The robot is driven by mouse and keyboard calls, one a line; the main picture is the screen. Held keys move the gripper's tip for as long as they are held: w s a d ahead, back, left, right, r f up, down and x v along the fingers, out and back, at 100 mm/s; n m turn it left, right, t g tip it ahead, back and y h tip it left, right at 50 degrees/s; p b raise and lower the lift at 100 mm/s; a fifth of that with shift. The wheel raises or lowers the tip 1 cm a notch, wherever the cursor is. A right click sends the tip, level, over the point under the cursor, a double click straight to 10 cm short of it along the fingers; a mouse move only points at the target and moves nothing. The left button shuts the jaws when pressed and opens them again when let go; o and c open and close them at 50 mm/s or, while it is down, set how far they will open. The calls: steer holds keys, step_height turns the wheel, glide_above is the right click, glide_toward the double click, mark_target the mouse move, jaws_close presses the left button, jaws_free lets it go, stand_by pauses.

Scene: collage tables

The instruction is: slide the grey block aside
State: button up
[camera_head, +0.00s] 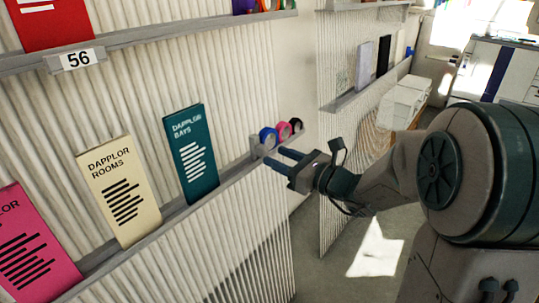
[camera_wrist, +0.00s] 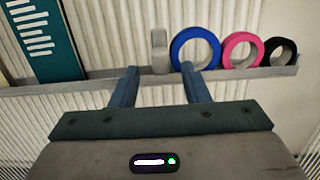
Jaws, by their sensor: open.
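The grey block (camera_wrist: 160,52) stands upright on the narrow wall shelf (camera_wrist: 100,85), just left of a blue tape roll (camera_wrist: 195,48), with little or no gap. In the head view the block (camera_head: 255,147) is small and partly hard to tell from the shelf. My gripper (camera_wrist: 158,75) is open and empty. Its two fingers point at the shelf, with the block between their lines of reach in the wrist view. In the head view my gripper (camera_head: 275,157) is close to the shelf's right end; I cannot tell whether it touches anything.
A pink roll (camera_wrist: 242,50) and a black roll (camera_wrist: 279,51) stand right of the blue one. A teal booklet (camera_head: 192,153), a cream booklet (camera_head: 118,190) and a pink booklet (camera_head: 35,250) lean along the shelf. Bare shelf lies between the teal booklet and the block.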

mark_target(267, 152)
steer(key=shift+x, duration=1.95)
